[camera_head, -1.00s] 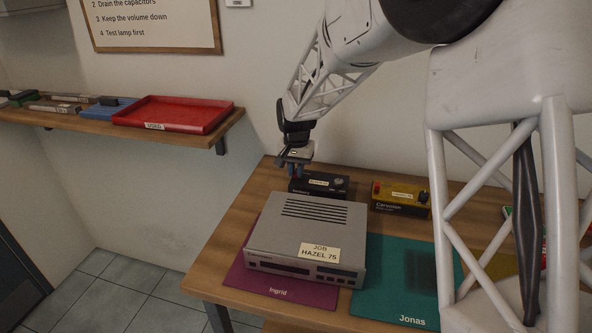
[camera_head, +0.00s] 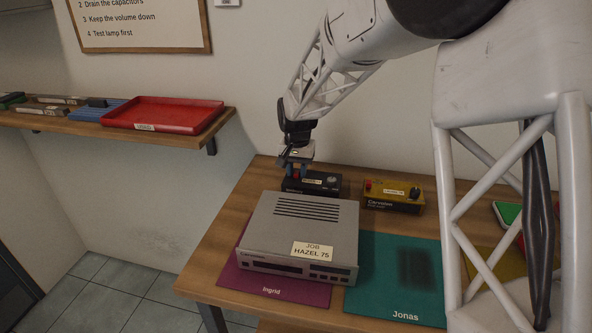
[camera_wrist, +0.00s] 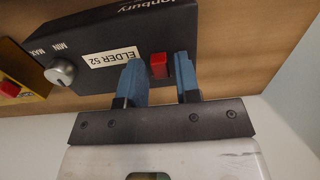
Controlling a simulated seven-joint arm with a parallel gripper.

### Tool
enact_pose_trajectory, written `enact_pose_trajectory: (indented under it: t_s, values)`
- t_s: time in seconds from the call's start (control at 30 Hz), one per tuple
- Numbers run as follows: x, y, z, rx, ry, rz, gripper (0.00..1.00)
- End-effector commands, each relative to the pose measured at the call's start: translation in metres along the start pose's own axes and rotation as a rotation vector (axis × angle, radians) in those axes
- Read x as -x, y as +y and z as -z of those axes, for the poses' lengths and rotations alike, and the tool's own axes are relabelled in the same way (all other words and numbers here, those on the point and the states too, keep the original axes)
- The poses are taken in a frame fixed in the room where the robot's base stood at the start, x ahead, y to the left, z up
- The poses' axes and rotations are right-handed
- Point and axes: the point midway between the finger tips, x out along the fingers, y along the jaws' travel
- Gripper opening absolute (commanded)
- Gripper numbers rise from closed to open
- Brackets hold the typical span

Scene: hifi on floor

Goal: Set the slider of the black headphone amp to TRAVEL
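The black headphone amp (camera_head: 326,188) stands at the back of the wooden bench, behind a silver unit. In the wrist view the amp (camera_wrist: 105,30) shows upside down, with a label reading ELDER 52, a silver knob marked MIN and MAX, and a small red cap (camera_wrist: 158,66). My gripper (camera_head: 296,171) is over the amp's left end. In the wrist view the blue fingers of my gripper (camera_wrist: 161,72) stand apart on either side of the red cap, with a narrow gap showing on each side. No TRAVEL marking is readable; the fingers hide part of the amp's face.
A yellow device (camera_head: 393,197) stands right of the amp. The silver unit (camera_head: 300,232) labelled JOB HAZEL 75 sits in front on the purple Ingrid mat (camera_head: 270,287). A teal Jonas mat (camera_head: 385,295) is beside it. A red tray (camera_head: 165,115) rests on the wall shelf.

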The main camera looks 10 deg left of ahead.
Motion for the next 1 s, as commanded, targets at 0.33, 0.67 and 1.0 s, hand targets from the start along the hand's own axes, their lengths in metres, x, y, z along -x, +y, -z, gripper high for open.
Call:
enact_pose_trajectory:
  t_s: [0.33,0.67,1.0]
  values:
    - [0.0,0.0,0.0,0.0,-0.001,0.0,0.43]
    - [0.019,0.0,0.0,0.0,0.001,0.0,0.43]
    - [0.061,0.0,0.0,0.0,0.001,0.0,0.43]
